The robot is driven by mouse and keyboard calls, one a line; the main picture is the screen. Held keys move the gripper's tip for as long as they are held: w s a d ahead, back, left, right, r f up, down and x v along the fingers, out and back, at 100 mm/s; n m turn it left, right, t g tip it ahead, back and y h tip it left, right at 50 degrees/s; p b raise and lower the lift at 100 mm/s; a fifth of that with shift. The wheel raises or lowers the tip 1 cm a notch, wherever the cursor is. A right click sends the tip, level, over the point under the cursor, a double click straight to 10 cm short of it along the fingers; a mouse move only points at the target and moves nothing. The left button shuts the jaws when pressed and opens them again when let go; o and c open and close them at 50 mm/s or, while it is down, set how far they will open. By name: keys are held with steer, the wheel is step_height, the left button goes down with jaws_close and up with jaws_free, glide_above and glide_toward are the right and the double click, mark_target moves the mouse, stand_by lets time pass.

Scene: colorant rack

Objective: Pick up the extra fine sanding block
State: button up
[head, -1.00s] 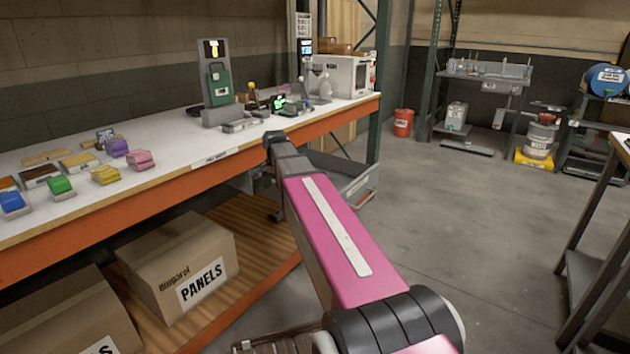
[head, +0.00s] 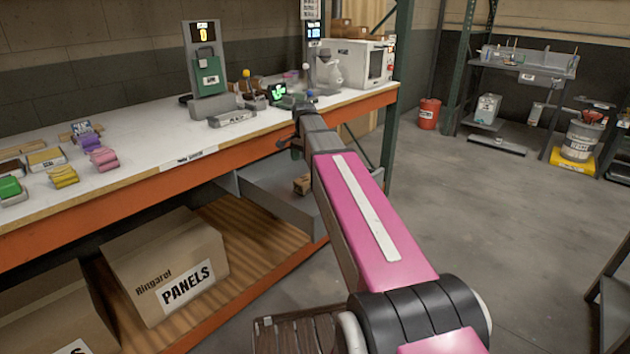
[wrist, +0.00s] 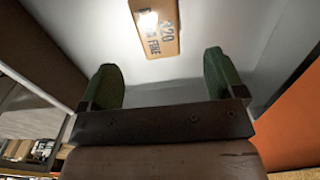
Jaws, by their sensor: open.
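In the wrist view, a tan block (wrist: 156,27) with dark print reading 320 and FINE lies on a pale grey surface at the top of the picture. Part of its print is washed out by glare. My gripper (wrist: 162,63) is open and empty, its two green-padded fingers apart, with the block beyond the fingertips and not between them. In the head view, a small brown block (head: 302,184) lies in a grey open tray (head: 265,196) below the bench top; it looks like the same block.
The white bench top (head: 130,168) has an orange front beam (head: 150,185) above the tray. Coloured blocks, including a pink one (head: 103,158), stand on the bench at left. A cardboard box (head: 165,265) sits on the lower shelf.

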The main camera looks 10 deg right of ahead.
mark_target(306, 179)
steer(key=shift+d+f, duration=0.1)
steer(key=shift+f, duration=0.4)
step_height(306, 179, down, 10)
steer(key=shift+s+r, duration=0.1)
steer(key=c, duration=1)
